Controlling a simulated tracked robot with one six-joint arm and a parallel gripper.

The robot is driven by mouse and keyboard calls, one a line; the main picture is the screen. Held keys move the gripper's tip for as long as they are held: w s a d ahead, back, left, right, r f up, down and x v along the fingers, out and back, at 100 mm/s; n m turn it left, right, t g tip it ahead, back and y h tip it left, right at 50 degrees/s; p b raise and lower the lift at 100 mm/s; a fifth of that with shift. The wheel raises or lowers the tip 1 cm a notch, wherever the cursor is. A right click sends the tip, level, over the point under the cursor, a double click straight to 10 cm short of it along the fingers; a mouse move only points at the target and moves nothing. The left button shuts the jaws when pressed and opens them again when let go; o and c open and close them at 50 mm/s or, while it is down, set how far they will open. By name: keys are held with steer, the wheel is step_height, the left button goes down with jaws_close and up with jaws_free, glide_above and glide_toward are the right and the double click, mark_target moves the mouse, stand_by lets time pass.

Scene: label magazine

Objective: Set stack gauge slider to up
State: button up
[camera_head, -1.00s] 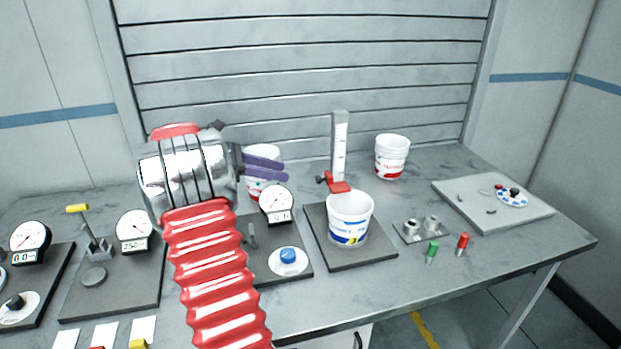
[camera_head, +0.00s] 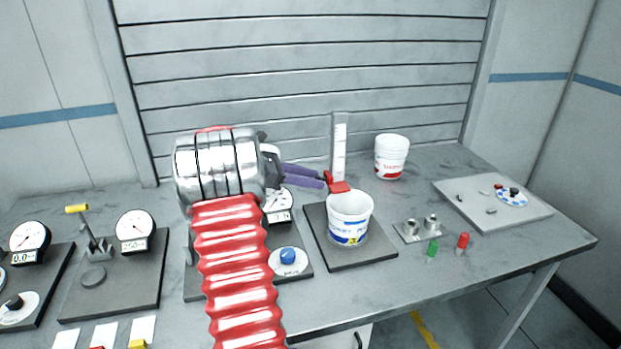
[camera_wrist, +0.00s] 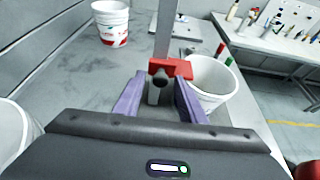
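The stack gauge is an upright grey post with a white scale (camera_head: 340,150); its post also shows in the wrist view (camera_wrist: 165,30). Its red slider (camera_head: 339,187) sits low on the post, just above the white bucket's rim. In the wrist view the red slider (camera_wrist: 178,67) has a dark knob (camera_wrist: 160,77) facing me. My gripper (camera_head: 323,178) has purple fingers and reaches the slider's left side. In the wrist view my gripper (camera_wrist: 160,92) is open, one finger on each side of the knob. I cannot tell whether the fingers touch it.
A white bucket with a blue label (camera_head: 348,215) stands on a dark plate right beside the gauge. Another white bucket (camera_head: 392,155) stands behind right. Metal sockets, green and red pegs (camera_head: 463,241) and a grey board (camera_head: 490,205) lie to the right. Gauge panels stand at left.

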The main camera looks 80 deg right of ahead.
steer(key=shift+c, duration=0.6)
jaws_close()
steer(key=shift+w+d+r, duration=0.1)
steer(key=shift+d, duration=0.05)
